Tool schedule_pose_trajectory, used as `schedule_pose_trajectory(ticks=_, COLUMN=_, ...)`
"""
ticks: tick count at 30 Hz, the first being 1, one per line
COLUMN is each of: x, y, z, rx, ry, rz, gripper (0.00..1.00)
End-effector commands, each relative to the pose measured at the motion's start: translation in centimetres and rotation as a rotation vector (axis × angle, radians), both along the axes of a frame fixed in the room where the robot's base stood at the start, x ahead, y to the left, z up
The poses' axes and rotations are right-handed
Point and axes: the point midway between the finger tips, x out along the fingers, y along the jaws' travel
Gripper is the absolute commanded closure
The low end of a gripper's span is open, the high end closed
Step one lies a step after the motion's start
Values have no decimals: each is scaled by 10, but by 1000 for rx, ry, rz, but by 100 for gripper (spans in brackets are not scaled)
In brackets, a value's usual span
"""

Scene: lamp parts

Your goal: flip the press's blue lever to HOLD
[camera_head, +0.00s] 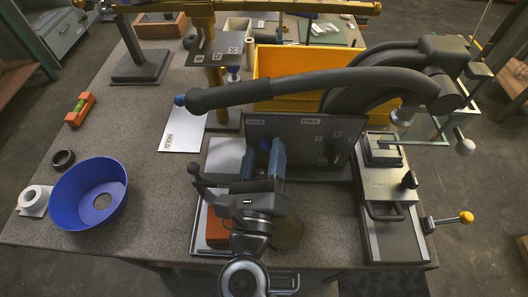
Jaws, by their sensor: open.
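The press's dark upright panel (305,133) stands at the middle of the table, with HOLD marked at its upper left and FREE to the right. The small blue lever (265,144) shows at the panel's left part, below the HOLD label. My gripper (264,162) is in front of the panel, with its blue-grey fingers apart and close around the lever's place. I cannot tell whether a finger touches the lever. My wrist and gripper body hide the panel's lower left and the lever's base.
A long dark curved arm with a blue tip (180,100) reaches over the panel. A yellow bin (290,63) stands behind. A blue bowl (89,194), a dark ring (63,158) and an orange level (80,109) lie left. A grey clamp unit (387,190) stands right.

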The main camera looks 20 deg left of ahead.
Motion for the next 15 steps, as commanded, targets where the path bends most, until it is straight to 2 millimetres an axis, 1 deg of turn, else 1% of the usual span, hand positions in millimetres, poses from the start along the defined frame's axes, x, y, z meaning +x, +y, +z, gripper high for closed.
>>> schedule_pose_trajectory(ticks=5, x=-16, y=-3, z=-5, rx=0, ry=2, rz=1, gripper=49)
schedule_pose_trajectory(ticks=12, x=-54, y=-10, z=-11, rx=0, ry=3, rz=2, gripper=49)
schedule_pose_trajectory(ticks=15, x=-66, y=-12, z=-13, rx=0, ry=2, rz=1, gripper=49)
